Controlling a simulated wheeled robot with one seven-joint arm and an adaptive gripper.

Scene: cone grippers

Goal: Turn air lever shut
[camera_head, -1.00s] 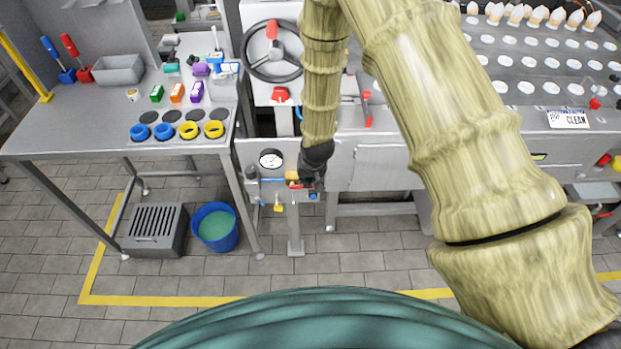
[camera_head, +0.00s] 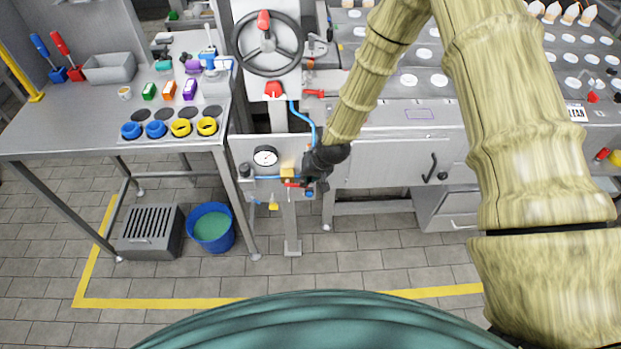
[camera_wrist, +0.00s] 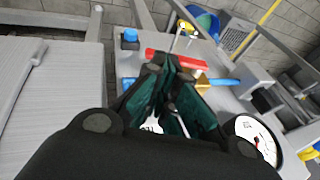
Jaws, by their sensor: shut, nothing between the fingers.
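The red air lever (camera_head: 293,185) sits on a small brass valve (camera_head: 287,173) on the grey panel below the handwheel. In the wrist view the lever (camera_wrist: 188,61) lies across just beyond my fingertips, with the brass valve body (camera_wrist: 204,82) and blue pipe (camera_wrist: 223,82) beside it. My gripper (camera_head: 306,184) is at the lever's right end in the head view. Its dark green fingers (camera_wrist: 166,66) are closed together and empty. The fingertips overlap the lever in the wrist view; I cannot tell whether they touch it.
A round pressure gauge (camera_head: 265,157) is above the valve. A handwheel (camera_head: 268,44) and another red lever (camera_head: 314,93) are higher up. A blue bucket (camera_head: 211,228) and a grated box (camera_head: 151,231) stand on the floor at left. The floor in front is clear.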

